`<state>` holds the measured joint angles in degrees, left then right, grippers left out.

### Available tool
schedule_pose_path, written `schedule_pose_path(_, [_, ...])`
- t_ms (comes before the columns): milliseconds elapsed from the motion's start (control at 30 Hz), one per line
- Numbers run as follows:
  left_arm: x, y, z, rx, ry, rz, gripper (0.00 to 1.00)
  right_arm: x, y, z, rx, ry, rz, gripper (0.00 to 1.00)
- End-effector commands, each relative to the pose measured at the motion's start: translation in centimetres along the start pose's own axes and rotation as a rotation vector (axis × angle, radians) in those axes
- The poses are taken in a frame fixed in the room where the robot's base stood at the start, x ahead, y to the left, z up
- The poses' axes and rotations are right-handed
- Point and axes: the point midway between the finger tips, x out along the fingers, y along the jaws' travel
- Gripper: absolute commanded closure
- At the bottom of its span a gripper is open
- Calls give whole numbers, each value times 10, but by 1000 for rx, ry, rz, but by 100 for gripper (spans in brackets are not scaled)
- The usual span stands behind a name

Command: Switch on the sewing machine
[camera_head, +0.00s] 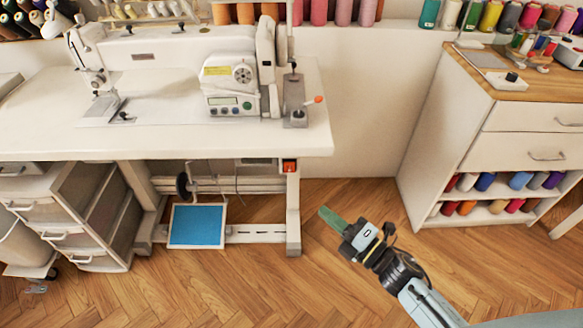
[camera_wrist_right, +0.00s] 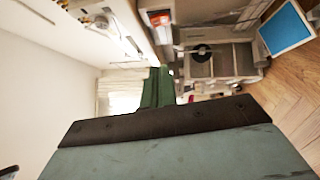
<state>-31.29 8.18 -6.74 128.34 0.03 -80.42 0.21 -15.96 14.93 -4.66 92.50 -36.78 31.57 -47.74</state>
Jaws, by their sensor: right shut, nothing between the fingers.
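The white sewing machine (camera_head: 190,65) stands on a white table at the upper left of the head view. Its control panel (camera_head: 232,85) has a dial and small coloured buttons. A small red switch box (camera_head: 289,166) hangs under the table's right front edge; it also shows in the right wrist view (camera_wrist_right: 160,19). My right gripper (camera_head: 331,219) is shut and empty, to the right of and below the switch box, apart from it. In the right wrist view its green fingers (camera_wrist_right: 158,88) are together, below the switch box in the picture. My left gripper is not in view.
The table (camera_head: 60,135) has a right leg (camera_head: 293,215) near my gripper. A blue pedal (camera_head: 196,225) sits beneath the table. A drawer unit (camera_head: 75,205) stands at left, a white cabinet (camera_head: 440,140) at right. Wooden floor between table and cabinet is free.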

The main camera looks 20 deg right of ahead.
Motion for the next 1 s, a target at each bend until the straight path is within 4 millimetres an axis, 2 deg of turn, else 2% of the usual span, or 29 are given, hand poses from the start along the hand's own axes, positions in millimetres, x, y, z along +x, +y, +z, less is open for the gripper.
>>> schedule_pose_path(333, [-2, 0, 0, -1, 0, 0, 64, 1, 2, 0, -7, 3, 4, 100])
schedule_pose_path(467, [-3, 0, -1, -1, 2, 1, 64, 8, 1, 0, -6, 3, 5, 100])
schedule_pose_path(567, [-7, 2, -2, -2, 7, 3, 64, 21, 1, 0, -7, 3, 6, 100])
schedule_pose_path(933, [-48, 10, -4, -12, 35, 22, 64, 101, 1, 0, -6, 3, 7, 100])
schedule_pose_path(1000, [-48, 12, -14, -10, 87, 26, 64, 109, 0, 8, -8, 2, 4, 100])
